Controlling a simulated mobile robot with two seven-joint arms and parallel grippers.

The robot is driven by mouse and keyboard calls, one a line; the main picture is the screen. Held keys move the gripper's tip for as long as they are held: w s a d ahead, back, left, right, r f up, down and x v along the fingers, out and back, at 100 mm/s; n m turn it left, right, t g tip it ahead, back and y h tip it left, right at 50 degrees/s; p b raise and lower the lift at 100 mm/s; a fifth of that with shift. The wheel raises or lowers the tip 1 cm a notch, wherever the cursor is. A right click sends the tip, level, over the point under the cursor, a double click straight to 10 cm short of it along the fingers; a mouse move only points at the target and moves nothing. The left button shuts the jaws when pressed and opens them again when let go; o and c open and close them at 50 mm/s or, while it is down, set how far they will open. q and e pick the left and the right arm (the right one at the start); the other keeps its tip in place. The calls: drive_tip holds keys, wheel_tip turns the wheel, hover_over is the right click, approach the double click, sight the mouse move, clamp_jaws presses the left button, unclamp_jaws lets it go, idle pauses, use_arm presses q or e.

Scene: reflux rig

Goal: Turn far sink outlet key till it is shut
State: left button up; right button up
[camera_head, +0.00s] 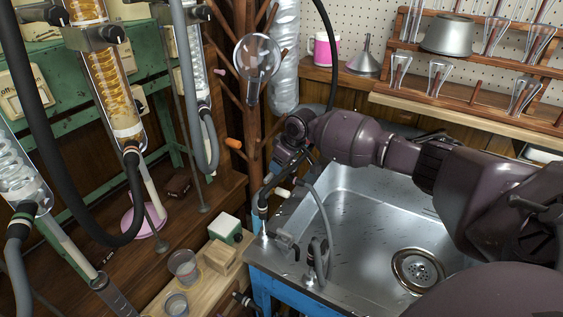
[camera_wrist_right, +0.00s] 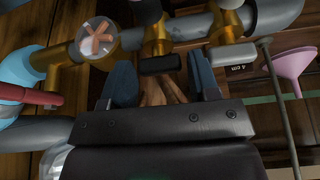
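My right gripper (camera_head: 284,160) is above the back left corner of the steel sink (camera_head: 357,208). In the right wrist view its two blue-grey fingers (camera_wrist_right: 162,84) stand apart, with nothing held between them. A black key (camera_wrist_right: 160,64) on a brass valve shows near the gap between the fingertips; contact cannot be told. Which one is the far outlet key cannot be told for sure. My left gripper is not in view.
A round knob with an orange cross (camera_wrist_right: 98,40) and a red handle (camera_wrist_right: 36,98) are left of the fingers. A brown wooden peg stand (camera_head: 251,105) rises close behind the gripper. A grey hose (camera_head: 323,215) arches at the sink's left rim. The basin is empty.

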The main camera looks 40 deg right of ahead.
drive_tip(key=shift+r, duration=0.15)
drive_tip(key=shift+s+r, duration=0.1)
drive_tip(key=shift+r, duration=0.25)
use_arm(q)
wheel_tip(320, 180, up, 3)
drive_tip(key=p, duration=0.3)
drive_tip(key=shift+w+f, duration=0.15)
use_arm(e)
drive_tip(key=v, duration=0.9)
drive_tip(key=shift+s+r, duration=0.25)
drive_tip(key=shift+r, duration=0.1)
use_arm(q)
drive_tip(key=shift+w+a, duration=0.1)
use_arm(e)
drive_tip(key=shift+d, duration=0.1)
